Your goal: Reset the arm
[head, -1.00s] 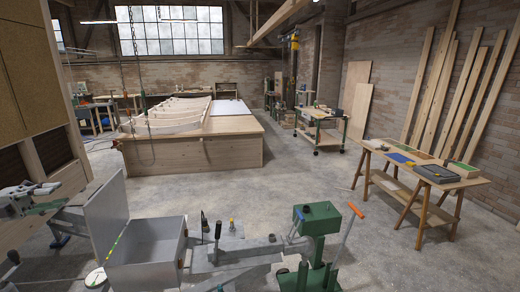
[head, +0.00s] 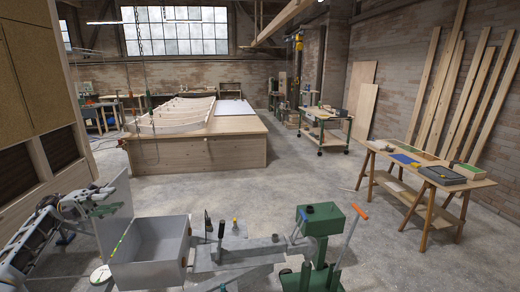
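My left gripper (head: 106,199) shows at the left edge area of the head view, at the end of my grey and black arm. Its two fingers look apart, with nothing seen between them. It is in front of the wooden cabinet and beside the raised lid of a grey metal box (head: 150,275). I cannot tell whether it touches the lid. My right gripper is not in view.
A green machine (head: 322,218) with an orange-tipped lever stands at the front, right of the grey box. A wooden platform (head: 195,155) is behind. A trestle table (head: 470,185) stands at the right. The concrete floor (head: 270,190) between them is clear.

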